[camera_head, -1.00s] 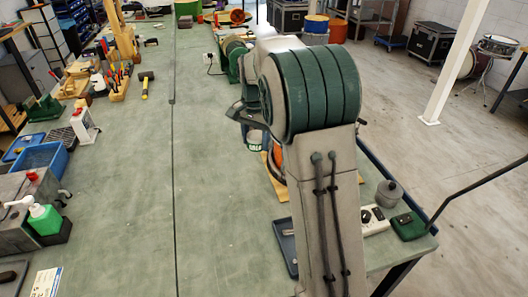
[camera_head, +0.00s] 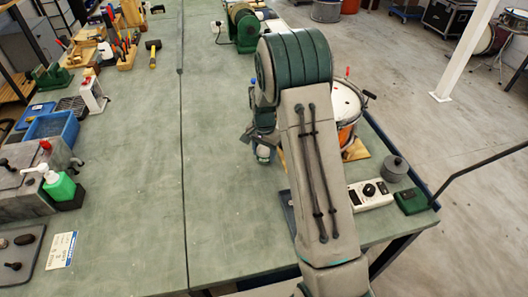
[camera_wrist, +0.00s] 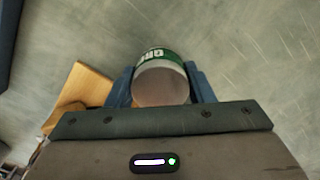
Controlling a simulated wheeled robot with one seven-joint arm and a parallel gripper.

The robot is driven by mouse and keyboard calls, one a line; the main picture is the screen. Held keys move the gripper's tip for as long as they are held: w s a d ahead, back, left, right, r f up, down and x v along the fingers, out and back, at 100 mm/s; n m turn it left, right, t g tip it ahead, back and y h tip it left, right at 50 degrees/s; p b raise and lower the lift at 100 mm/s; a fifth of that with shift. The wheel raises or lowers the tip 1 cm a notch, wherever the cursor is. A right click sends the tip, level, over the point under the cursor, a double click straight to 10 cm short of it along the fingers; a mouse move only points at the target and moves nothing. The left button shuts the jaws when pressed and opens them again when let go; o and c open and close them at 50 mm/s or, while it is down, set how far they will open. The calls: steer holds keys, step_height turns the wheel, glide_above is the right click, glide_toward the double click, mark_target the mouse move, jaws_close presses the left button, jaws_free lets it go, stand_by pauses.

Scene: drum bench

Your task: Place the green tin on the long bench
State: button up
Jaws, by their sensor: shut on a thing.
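The green tin (camera_wrist: 161,77) is in the wrist view, a short can with a green and white lettered label, its grey-brown round end towards me. My gripper (camera_wrist: 160,88) is shut on it, with one blue finger on each side. In the head view the tin (camera_head: 263,153) shows small below my gripper, partly hidden by my arm. The long bench (camera_head: 125,200) is the wide grey-green top with a dark seam along it. The tin is over its right half; I cannot tell whether it touches the top.
A drum (camera_head: 346,105) on a wooden board stands right of my arm. A white power strip (camera_head: 370,194), a grey canister (camera_head: 395,168) and a green box (camera_head: 411,201) sit near the right edge. A green soap bottle (camera_head: 58,184) stands left. The bench middle is clear.

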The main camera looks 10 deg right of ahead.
steer(key=shift+f, duration=0.25)
steer(key=shift+f, duration=0.2)
steer(key=o, duration=1)
steer(key=shift+r, duration=0.1)
steer(key=shift+r, duration=0.1)
